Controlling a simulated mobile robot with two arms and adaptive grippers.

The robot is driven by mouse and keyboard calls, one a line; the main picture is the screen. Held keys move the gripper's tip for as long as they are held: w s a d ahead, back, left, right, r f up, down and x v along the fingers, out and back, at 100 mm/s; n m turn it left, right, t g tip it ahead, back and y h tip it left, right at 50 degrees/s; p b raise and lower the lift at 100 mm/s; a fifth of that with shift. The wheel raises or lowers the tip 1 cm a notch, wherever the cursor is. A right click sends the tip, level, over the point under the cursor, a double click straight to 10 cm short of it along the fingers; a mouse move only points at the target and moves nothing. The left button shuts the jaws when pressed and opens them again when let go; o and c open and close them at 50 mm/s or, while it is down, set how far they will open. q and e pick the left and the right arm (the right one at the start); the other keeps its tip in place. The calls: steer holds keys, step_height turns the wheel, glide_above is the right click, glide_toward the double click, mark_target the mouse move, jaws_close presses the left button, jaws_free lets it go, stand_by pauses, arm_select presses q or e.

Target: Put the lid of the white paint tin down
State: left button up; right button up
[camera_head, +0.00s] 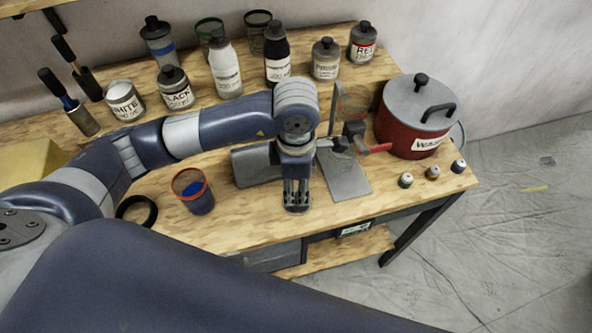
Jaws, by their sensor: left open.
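The white paint tin (125,102) stands at the back left of the wooden bench, its label reading WHITE. Its top is uncovered and shows white paint inside. My left gripper (296,198) points down over the front middle of the bench, with its fingers open. A small grey rounded shape (296,208) shows at the fingertips, low over or on the bench top. It may be the lid, but the fingers cover most of it and I cannot tell whether it touches them. My right gripper is not in view.
The lidded black paint tin (177,92) and several bottles stand along the back. A red lidded pot (410,120) is at the right. A grey stand (342,172) is close right of the gripper.

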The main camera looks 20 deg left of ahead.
mark_target(296, 197)
arm_select(q)
step_height(296, 197, up, 7)
steer(key=b, duration=0.1)
steer(key=shift+r, duration=0.15)
stand_by(0.6)
